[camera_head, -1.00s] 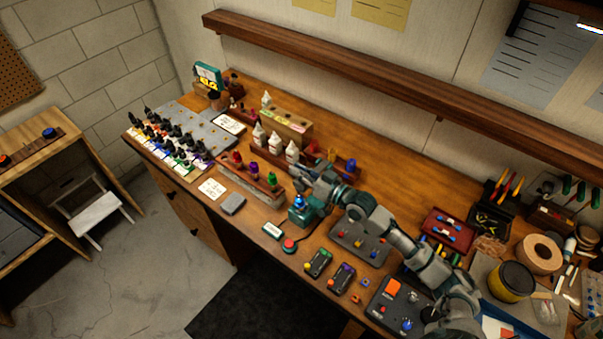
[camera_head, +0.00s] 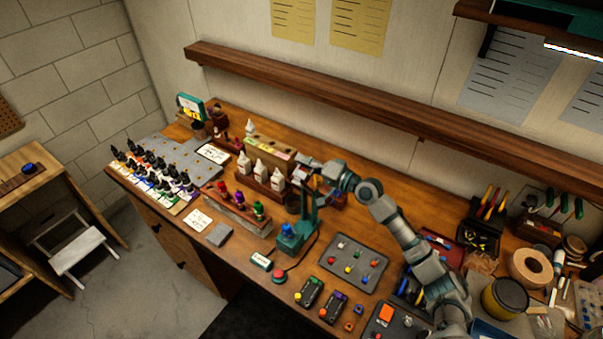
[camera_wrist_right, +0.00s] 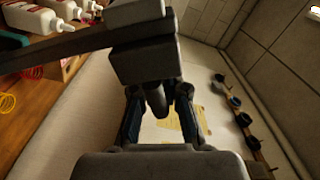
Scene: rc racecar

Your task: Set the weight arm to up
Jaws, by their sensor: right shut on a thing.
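A teal device (camera_head: 311,207) with an upright post stands on the workbench, with a blue part (camera_head: 287,229) low on its front. My right gripper (camera_head: 312,174) is above and behind it, near the post's top. In the right wrist view, my right gripper (camera_wrist_right: 157,112) is shut around a dark, rounded piece (camera_wrist_right: 156,98). A dark block (camera_wrist_right: 145,62) and a long dark bar (camera_wrist_right: 60,48) show just beyond it; I take these for the weight arm. In the head view the arm is too small and covered to read its angle. My left gripper is not in view.
White bottles (camera_head: 262,172) stand close left of my right gripper. A rack with coloured bottles (camera_head: 240,208) is in front of them. A red button (camera_head: 279,277) and a grey panel with knobs (camera_head: 352,262) lie nearer. A wooden shelf (camera_head: 320,92) runs along the wall.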

